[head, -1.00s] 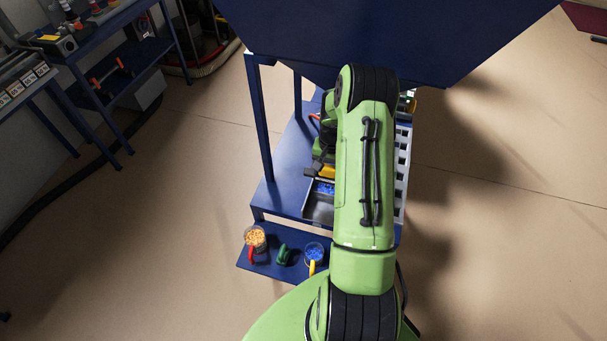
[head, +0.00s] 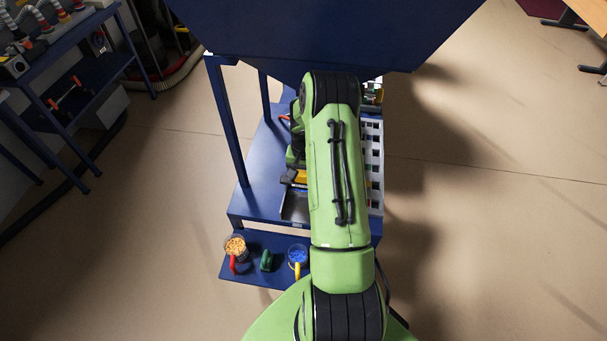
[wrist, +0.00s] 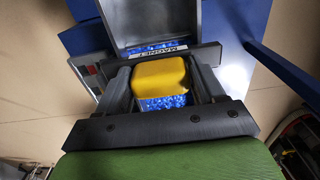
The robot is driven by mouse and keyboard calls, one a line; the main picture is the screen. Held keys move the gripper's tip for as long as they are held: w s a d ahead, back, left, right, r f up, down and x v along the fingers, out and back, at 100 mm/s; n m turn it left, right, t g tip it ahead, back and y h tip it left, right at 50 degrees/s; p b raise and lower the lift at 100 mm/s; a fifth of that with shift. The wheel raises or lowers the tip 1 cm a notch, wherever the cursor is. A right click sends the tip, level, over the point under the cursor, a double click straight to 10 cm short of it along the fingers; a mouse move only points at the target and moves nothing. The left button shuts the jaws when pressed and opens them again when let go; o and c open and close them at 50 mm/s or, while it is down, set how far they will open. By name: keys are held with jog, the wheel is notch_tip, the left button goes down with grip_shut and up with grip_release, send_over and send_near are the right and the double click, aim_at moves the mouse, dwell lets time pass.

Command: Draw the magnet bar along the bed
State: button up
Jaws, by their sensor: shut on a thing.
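The magnet bar (wrist: 150,52) is a dark bar with a white MAGNET label and a yellow grip block (wrist: 160,76). My gripper (wrist: 160,85) has its two dark fingers on either side of the yellow block and is shut on it. The bar lies across the grey metal bed (wrist: 150,18). Blue granules (wrist: 166,103) show on both sides of the block in the wrist view. In the head view the yellow block (head: 300,176) shows left of my arm, above the bed's bare near end (head: 293,208). My arm hides the gripper's fingers and much of the bed there.
The bed stands on a blue bench (head: 255,190) with posts, under a large blue hopper (head: 330,35). A lower shelf (head: 265,278) holds a cup of orange granules (head: 235,246), a green object (head: 267,261) and a cup of blue granules (head: 298,256). Open floor lies right.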

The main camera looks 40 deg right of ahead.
jog(key=shift+f+b, duration=0.35)
jog(key=shift+f, duration=0.1)
jog(key=shift+w+d+r+b, duration=0.15)
jog(key=shift+w+d+b, duration=0.15)
jog(key=shift+w+d, duration=0.6)
jog(key=shift+w+d+f+b, duration=0.1)
jog(key=shift+w+d+b, duration=0.3)
jog(key=shift+w+d, duration=0.35)
jog(key=shift+w+d+f+b, duration=0.1)
jog(key=shift+w+d+b, duration=0.35)
jog(key=shift+d, duration=0.55)
jog(key=shift+w+d+f+b, duration=0.1)
jog(key=shift+w+d+b, duration=0.3)
jog(key=shift+w+d, duration=0.35)
jog(key=shift+w+d+r+b, duration=0.2)
jog(key=shift+w+d, duration=0.25)
jog(key=shift+d, duration=0.3)
jog(key=shift+w+d+r+b, duration=0.1)
jog(key=shift+w+d+b, duration=0.3)
jog(key=shift+d, duration=0.3)
jog(key=shift+w+d, duration=0.1)
jog(key=shift+w, duration=0.05)
